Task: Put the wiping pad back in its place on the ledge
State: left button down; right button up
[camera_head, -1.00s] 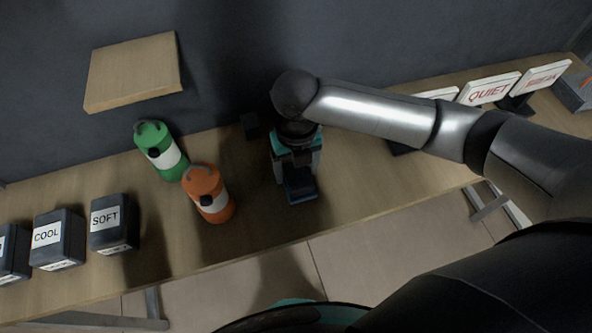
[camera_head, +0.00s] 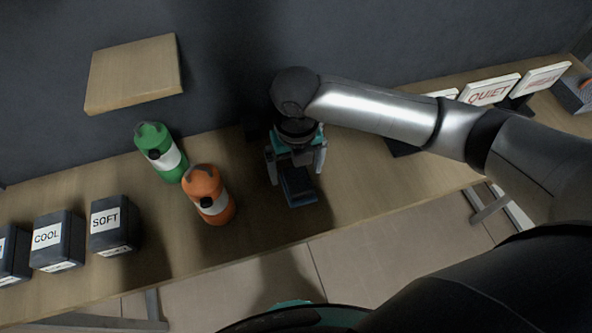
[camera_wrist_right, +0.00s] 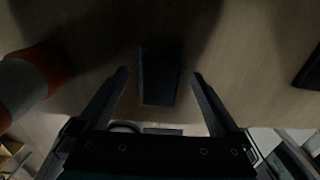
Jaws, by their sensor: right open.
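The wiping pad, a dark blue block (camera_head: 299,188), lies on the long wooden counter (camera_head: 365,190), near its front edge. My right gripper (camera_head: 296,174) is over it, pointing down, with its jaws open. In the right wrist view the pad (camera_wrist_right: 160,77) sits between the two fingers, with a gap on each side. The gripper hides the pad's far end in the head view. A small wooden ledge (camera_head: 133,72) on the wall at upper left is bare. My left gripper does not show.
An orange bottle (camera_head: 207,185) stands close left of my right gripper, with a green bottle (camera_head: 160,148) behind it. Dark boxes marked SOFT (camera_head: 112,225) and COOL (camera_head: 58,240) stand further left. Signs such as QUIET (camera_head: 489,91) stand at the right.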

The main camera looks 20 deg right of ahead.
aim_at(296, 174)
notch_tip(296, 174, up, 10)
jog(key=shift+p, duration=0.35)
jog(key=shift+s, duration=0.1)
